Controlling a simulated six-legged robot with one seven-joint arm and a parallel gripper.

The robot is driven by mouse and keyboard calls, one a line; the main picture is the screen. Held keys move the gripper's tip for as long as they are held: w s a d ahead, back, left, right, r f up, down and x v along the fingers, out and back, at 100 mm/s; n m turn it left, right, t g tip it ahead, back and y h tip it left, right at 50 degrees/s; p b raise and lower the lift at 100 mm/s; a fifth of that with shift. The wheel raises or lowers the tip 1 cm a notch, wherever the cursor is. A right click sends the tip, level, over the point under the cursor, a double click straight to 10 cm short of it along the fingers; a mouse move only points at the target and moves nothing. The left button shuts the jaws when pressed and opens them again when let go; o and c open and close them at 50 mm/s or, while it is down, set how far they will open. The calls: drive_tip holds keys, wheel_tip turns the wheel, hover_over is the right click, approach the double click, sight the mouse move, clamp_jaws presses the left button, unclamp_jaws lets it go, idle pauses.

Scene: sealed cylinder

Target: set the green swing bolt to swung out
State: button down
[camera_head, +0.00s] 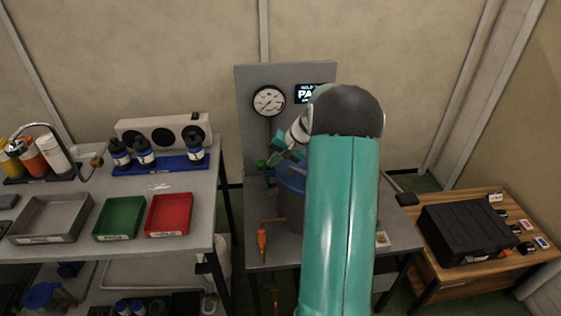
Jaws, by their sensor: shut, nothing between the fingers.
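The cylinder (289,206) stands on the grey bench below the gauge panel. Its blue lid (291,177) shows at the left, and my arm hides the rest. A small green part (262,165) shows at the lid's left edge. It looks like the green swing bolt, but it is too small to tell whether it is upright or swung out. My gripper (277,151) is shut and empty. It points down and left, just above and right of the green part. I cannot tell whether they touch.
A panel (249,95) with a round gauge (268,101) and a display (309,94) rises behind the cylinder. An orange-handled tool (262,240) is at the bench front. The left table holds green (119,218) and red (168,215) trays. A black case (466,233) is at right.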

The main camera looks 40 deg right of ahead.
drive_tip(key=w+a+f+g+h, duration=0.3)
drive_tip(key=w+a+h, duration=0.1)
drive_tip(key=a+h, duration=0.1)
drive_tip(key=w+a+f+n+g+h, duration=0.1)
drive_tip(key=w+a+f+g+h, duration=0.2)
drive_tip(key=a+g+h, duration=0.1)
drive_tip(key=shift+w+a+f+h, duration=0.35)
drive_tip(key=shift+a+h, duration=0.45)
drive_tip(key=shift+a, duration=0.45)
drive_tip(key=shift+f, duration=0.2)
drive_tip(key=a+r, duration=0.2)
drive_tip(key=r, duration=0.4)
drive_tip(key=a+r, duration=0.2)
drive_tip(key=r, duration=0.5)
drive_tip(key=shift+a, duration=0.3)
drive_tip(key=shift+s, duration=0.1)
